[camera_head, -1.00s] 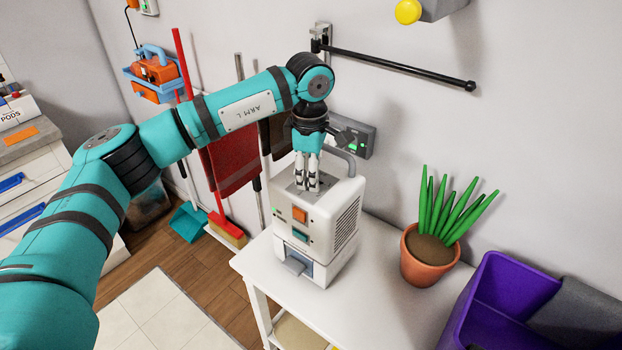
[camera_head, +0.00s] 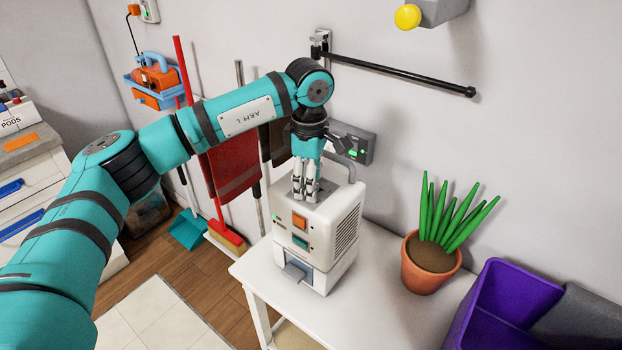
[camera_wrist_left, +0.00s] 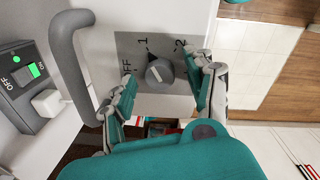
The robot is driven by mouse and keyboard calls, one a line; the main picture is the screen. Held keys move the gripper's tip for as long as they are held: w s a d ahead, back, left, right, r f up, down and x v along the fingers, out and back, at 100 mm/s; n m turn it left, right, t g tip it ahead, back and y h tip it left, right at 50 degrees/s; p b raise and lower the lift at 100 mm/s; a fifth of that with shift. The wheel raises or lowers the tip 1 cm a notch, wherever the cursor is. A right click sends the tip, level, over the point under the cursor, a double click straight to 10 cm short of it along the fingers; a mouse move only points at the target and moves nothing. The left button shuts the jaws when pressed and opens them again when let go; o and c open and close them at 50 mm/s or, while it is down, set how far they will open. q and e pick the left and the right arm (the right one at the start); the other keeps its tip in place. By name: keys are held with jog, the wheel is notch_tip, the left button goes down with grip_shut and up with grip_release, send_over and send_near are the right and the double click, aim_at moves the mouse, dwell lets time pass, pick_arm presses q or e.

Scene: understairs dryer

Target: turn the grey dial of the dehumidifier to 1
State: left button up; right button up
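The dehumidifier (camera_head: 318,237) is a white box with a grey handle, standing on a white table. In the left wrist view its grey dial (camera_wrist_left: 158,73) sits on a grey plate marked OFF, 1 and 2. My left gripper (camera_head: 305,200) points down at the top of the dehumidifier. In the left wrist view, its fingers (camera_wrist_left: 161,87) are apart, one on each side of the dial. Contact with the dial is not clear. My right gripper is not in view.
A wall switch box (camera_head: 353,142) is close behind the dehumidifier. A potted plant (camera_head: 430,265) and a purple bin (camera_head: 500,305) are to the right. A black rail (camera_head: 400,75) is on the wall above. The white table (camera_head: 365,310) has free room in front of the plant.

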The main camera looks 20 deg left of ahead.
pick_arm(q)
notch_tip(320, 180, up, 12)
jog(key=shift+s, duration=0.3)
dwell(0.3)
dwell(0.4)
